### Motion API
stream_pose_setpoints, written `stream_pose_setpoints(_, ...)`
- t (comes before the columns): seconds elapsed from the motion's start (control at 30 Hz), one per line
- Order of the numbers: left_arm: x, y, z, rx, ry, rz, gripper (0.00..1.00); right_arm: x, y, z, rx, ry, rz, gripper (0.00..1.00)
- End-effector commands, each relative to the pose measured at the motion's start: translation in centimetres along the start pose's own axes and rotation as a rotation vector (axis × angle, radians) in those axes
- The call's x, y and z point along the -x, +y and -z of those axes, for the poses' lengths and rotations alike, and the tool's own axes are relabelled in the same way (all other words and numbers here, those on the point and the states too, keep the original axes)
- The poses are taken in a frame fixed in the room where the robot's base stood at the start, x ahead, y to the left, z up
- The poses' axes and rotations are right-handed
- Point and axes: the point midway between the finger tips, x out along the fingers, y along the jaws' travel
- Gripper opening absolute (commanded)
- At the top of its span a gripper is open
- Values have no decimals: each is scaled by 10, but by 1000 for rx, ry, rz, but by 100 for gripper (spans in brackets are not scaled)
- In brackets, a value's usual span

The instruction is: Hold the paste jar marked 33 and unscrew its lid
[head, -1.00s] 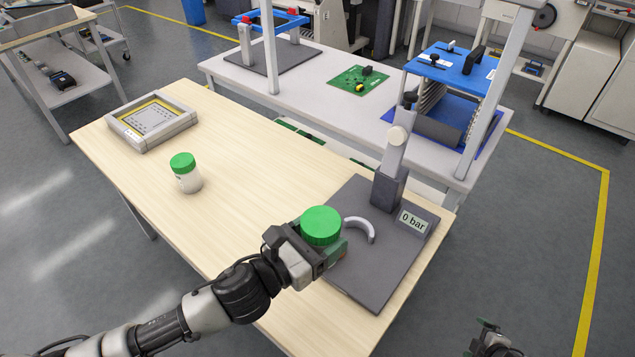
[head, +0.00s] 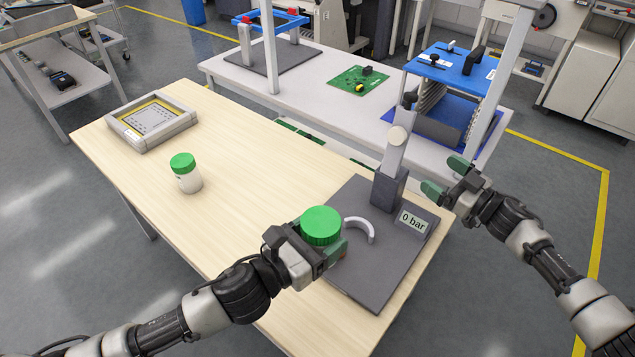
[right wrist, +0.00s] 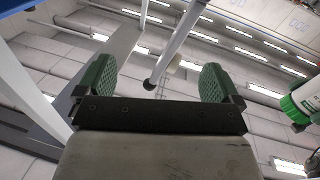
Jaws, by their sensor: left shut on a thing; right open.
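A jar with a green lid (head: 321,226) is held in my left gripper (head: 324,254), over the near part of the dark base plate. My left gripper is shut on this jar below the lid, and its jaws hide most of the body. The lid sits on top. No number is readable on it. My right gripper (head: 445,178) is open and empty, to the right of the jar and apart from it; its two green fingers also show apart in the right wrist view (right wrist: 158,85).
A second white jar with a green lid (head: 186,172) stands on the wooden table (head: 245,150). A framed stencil (head: 152,122) lies at the table's far left. A grey post fixture with a curved bracket (head: 358,228) and a "0 bar" display (head: 412,222) stands on the plate.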

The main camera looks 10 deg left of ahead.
Motion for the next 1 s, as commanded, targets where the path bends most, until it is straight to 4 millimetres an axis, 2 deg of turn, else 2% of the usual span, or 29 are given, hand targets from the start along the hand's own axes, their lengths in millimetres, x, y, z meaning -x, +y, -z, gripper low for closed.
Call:
stream_pose_setpoints(0.03, 0, 0, -1, -1, -2, 0, 3, -12, -3, 25, -63, 52, 37, 96)
stream_pose_setpoints(0.27, 0, 0, -1, -1, -2, 0, 3, -49, -30, 129, -371, 199, 279, 96)
stream_pose_setpoints(0.37, 0, 0, -1, -1, -2, 0, 3, -63, -57, 169, -437, 207, 432, 96)
stream_pose_setpoints(0.47, 0, 0, -1, -1, -2, 0, 3, -75, -95, 199, -416, 168, 604, 96)
stream_pose_setpoints(0.5, 0, 0, -1, 0, -2, 0, 3, -79, -114, 208, -384, 141, 675, 96)
stream_pose_setpoints(0.67, 0, 0, -1, -1, -2, 0, 3, -88, -192, 224, -152, -13, 957, 96)
stream_pose_setpoints(0.8, 0, 0, -1, 0, -2, 0, 3, -84, -259, 218, 182, -222, 1212, 96)
stream_pose_setpoints(0.9, 0, 0, -1, 0, -2, 0, 3, -76, -290, 208, 451, -408, 1351, 96)
stream_pose_setpoints(1.0, 0, 0, -1, 0, -2, 0, 3, -68, -305, 198, 704, -599, 1433, 96)
